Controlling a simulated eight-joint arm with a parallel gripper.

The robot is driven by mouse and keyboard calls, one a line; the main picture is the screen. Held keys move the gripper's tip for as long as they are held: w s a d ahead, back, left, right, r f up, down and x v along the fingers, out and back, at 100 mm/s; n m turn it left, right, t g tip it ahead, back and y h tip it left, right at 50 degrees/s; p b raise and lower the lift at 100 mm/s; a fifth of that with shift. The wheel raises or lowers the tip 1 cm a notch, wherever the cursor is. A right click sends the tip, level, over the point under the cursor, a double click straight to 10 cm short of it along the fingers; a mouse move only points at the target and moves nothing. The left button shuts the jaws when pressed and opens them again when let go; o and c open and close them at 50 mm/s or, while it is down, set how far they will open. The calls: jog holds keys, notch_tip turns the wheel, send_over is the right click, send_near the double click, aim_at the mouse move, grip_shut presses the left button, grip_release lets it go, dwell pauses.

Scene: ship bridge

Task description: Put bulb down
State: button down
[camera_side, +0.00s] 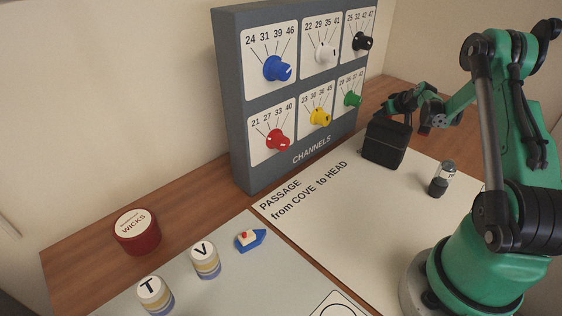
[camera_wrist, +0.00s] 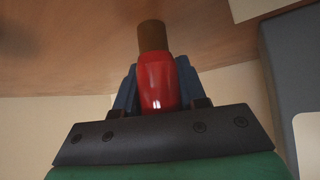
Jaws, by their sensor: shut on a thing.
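The bulb (camera_wrist: 157,85) is a glossy red piece with a brown, rounded-cylinder end, seen in the wrist view. My gripper (camera_wrist: 158,90) is shut on it, with a blue finger on either side of the red part. The brown end points away from the gripper, toward a wooden surface. In the side view my gripper (camera_side: 390,106) is small and dark, at the far right end of the panel, close to or above a black box.
The black box (camera_side: 384,144) stands on a white chart (camera_side: 320,205). A small dark labelled cylinder (camera_side: 442,178) stands nearer my base. The grey channel panel (camera_side: 231,100) with coloured knobs rises behind. A red wicks tin (camera_side: 137,232), two lettered drums (camera_side: 205,260) and a toy boat (camera_side: 250,239) are left.

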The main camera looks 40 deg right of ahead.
jog(key=shift+r, duration=0.15)
notch_tip(320, 180, up, 19)
jog(key=s+a+r, duration=0.1)
jog(key=s+a, duration=0.3)
jog(key=s, duration=0.3)
jog(key=f, duration=1.9)
jog(key=shift+a, duration=0.2)
jog(key=shift+f, duration=0.1)
jog(key=shift+f, duration=0.3)
jog(key=c, duration=0.5)
grip_release()
jog(key=shift+r, duration=0.1)
